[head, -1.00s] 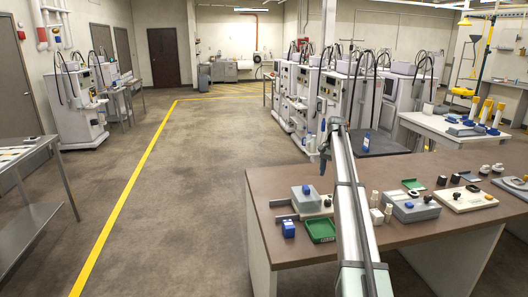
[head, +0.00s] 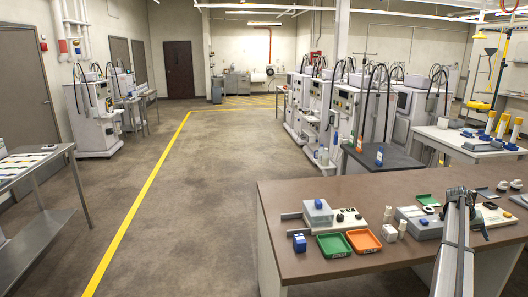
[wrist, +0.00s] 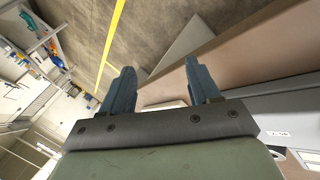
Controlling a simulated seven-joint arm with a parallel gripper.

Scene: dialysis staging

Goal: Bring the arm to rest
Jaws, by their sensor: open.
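My gripper shows in the wrist view (wrist: 160,82) with its two blue-grey fingers apart and nothing between them. Behind the fingers lie the brown counter's edge and the concrete floor.
On the counter are a green tray (head: 334,245), an orange tray (head: 363,241), a blue block (head: 299,243), a grey box (head: 418,222) and small white bottles (head: 388,215). A dark side table (head: 383,160) stands behind. Floor left of the counter is clear.

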